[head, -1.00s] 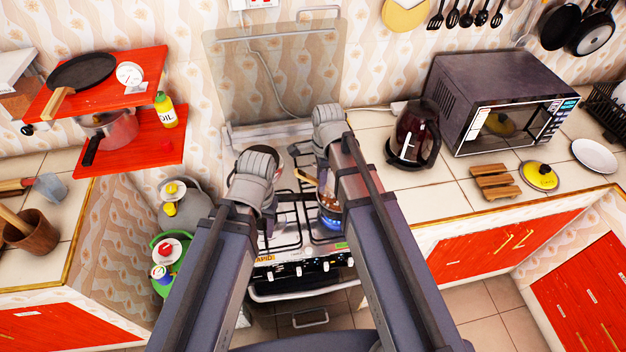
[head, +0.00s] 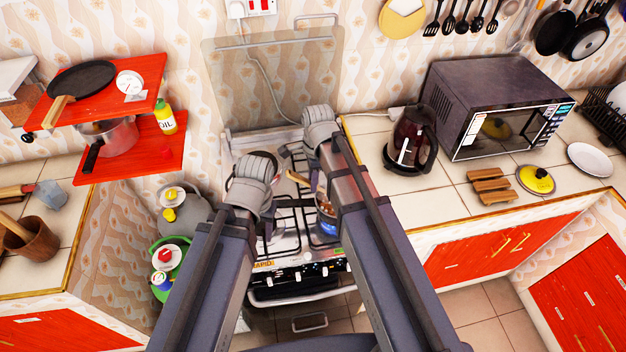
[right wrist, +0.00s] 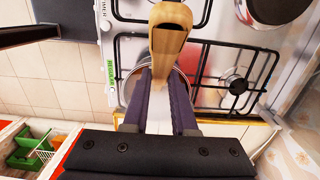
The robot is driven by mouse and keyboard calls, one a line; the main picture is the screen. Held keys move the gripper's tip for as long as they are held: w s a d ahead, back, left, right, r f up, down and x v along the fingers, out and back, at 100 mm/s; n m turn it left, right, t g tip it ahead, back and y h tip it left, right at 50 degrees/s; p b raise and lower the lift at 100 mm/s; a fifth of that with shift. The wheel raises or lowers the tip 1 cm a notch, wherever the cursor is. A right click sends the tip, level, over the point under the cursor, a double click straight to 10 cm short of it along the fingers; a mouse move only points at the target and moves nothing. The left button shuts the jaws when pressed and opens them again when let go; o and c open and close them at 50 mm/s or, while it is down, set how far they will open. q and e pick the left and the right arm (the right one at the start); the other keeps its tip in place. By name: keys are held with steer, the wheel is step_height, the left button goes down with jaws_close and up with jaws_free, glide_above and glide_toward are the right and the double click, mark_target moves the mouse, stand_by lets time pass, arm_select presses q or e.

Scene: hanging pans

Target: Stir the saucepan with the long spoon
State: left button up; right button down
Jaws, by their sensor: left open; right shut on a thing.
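The saucepan (head: 326,207) is on the front right burner of the hob, partly hidden behind my right arm. Its rim also shows under my fingers in the right wrist view (right wrist: 127,90). The long wooden spoon (head: 298,178) shows as a short light-brown piece beside my right wrist, and its broad wooden end (right wrist: 171,32) rises between the fingers in the right wrist view. My right gripper (right wrist: 160,80) is shut on the spoon, above the saucepan. The spoon's lower end is hidden. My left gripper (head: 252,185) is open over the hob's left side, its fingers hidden.
A blue flame shows beside the saucepan. The kettle (head: 410,140) and microwave (head: 500,100) stand on the right counter, with a wooden trivet (head: 490,187) and a yellow lid (head: 536,180). Red shelves (head: 135,150) carry another pan at left. The glass hob cover (head: 275,85) stands raised behind.

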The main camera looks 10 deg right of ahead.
arm_select(q)
step_height(320, 180, up, 10)
steer(key=p, duration=0.8)
steer(key=shift+f+p, duration=0.25)
steer(key=shift+p, duration=0.15)
arm_select(e)
step_height(320, 180, up, 10)
steer(key=shift+f, duration=0.25)
